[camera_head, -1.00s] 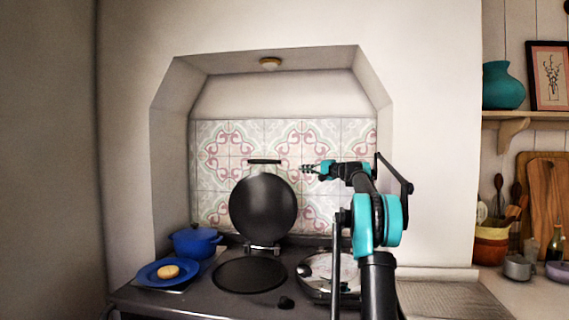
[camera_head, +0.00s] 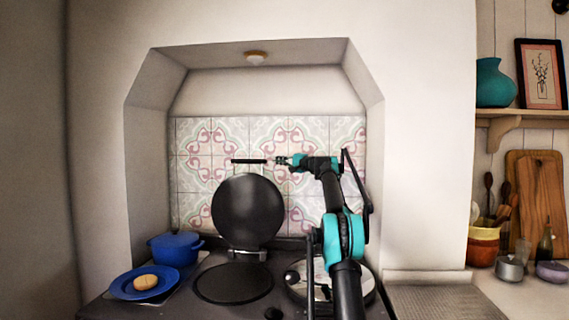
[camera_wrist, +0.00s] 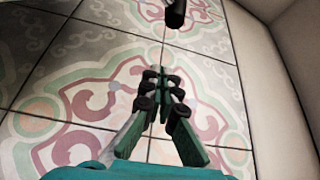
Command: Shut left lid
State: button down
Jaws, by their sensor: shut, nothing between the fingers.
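The left lid (camera_head: 247,212) is a dark round disc standing open and upright behind the left hotplate (camera_head: 233,284). Its black bar handle (camera_head: 248,161) is at the lid's top edge. My gripper (camera_head: 277,160) is just right of the handle's right end, at about the same height in the head view. In the wrist view, my gripper (camera_wrist: 158,76) has its fingertips together with nothing between them. The end of the black handle (camera_wrist: 174,14) shows beyond them, apart from the fingers.
The right lid (camera_head: 305,280) is down, partly hidden by my arm. A blue pot (camera_head: 175,247) and a blue plate (camera_head: 125,287) with a round yellowish item stand left of the hotplate. Patterned tiles (camera_head: 195,170) back the alcove, whose right side wall (camera_head: 362,130) is near my arm.

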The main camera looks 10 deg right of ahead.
jog(key=shift+s+a+f, duration=0.1)
jog(key=shift+s+a, duration=0.45)
jog(key=shift+a, duration=0.3)
jog(key=shift+s+a+f, duration=0.1)
jog(key=shift+s+a, duration=0.4)
jog(key=shift+a, duration=0.3)
jog(key=shift+r, duration=0.1)
